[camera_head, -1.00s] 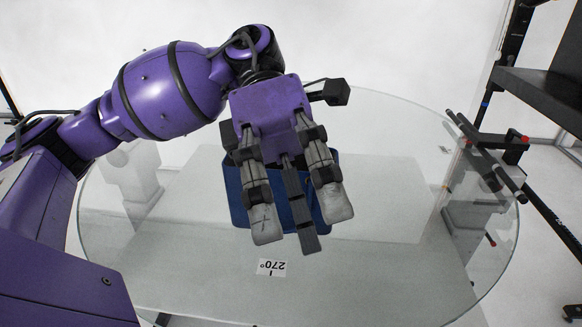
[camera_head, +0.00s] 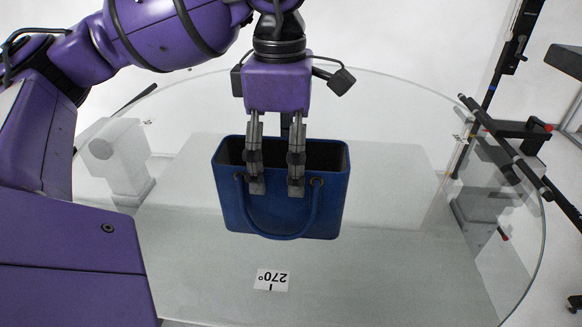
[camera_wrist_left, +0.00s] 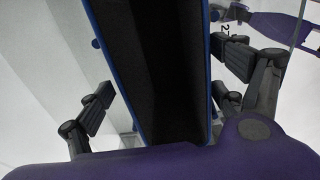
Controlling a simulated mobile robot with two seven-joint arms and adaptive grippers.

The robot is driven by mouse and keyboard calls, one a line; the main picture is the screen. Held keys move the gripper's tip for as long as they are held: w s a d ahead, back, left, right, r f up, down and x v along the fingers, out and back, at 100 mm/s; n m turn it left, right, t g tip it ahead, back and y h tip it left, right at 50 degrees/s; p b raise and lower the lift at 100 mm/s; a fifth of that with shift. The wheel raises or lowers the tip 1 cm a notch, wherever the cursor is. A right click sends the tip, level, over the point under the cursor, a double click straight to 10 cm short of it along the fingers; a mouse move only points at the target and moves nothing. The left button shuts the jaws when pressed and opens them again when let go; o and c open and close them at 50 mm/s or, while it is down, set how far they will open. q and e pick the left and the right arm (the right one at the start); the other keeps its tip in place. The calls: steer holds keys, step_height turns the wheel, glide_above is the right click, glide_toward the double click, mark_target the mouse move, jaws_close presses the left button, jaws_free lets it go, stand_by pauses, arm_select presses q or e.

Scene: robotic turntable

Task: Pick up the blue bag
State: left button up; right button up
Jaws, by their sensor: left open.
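The blue bag (camera_head: 325,212) stands upright on the glass turntable (camera_head: 370,285), with its dark open top facing up and a blue handle hanging over its front. My left gripper (camera_head: 276,188) is open above the bag's top, its fingertips overlapping the front rim and handle in the head view. In the left wrist view, the bag (camera_wrist_left: 214,75) runs between the two spread fingers (camera_wrist_left: 165,105), with its dark inside visible. I cannot tell whether the fingers touch the bag.
A small white label marked 270° (camera_head: 271,280) lies in front of the bag. A black stand with rods (camera_head: 510,150) is at the right edge of the glass. The glass around the bag is otherwise clear.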

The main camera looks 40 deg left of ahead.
arm_select(q)
steer(key=f, duration=0.4)
steer(key=shift+s+d, duration=0.1)
steer(key=shift+s, duration=0.15)
steer(key=shift+f, duration=0.15)
arm_select(e)
steer(key=shift+f, duration=0.2)
arm_select(q)
steer(key=shift+f, duration=0.1)
steer(key=shift+c, duration=0.3)
arm_select(e)
steer(key=shift+w+r, duration=0.15)
steer(key=shift+w, duration=0.05)
arm_select(q)
steer(key=c, duration=1.4)
steer(key=shift+c, duration=0.4)
arm_select(e)
steer(key=shift+w+a, duration=0.1)
steer(key=shift+w, duration=0.05)
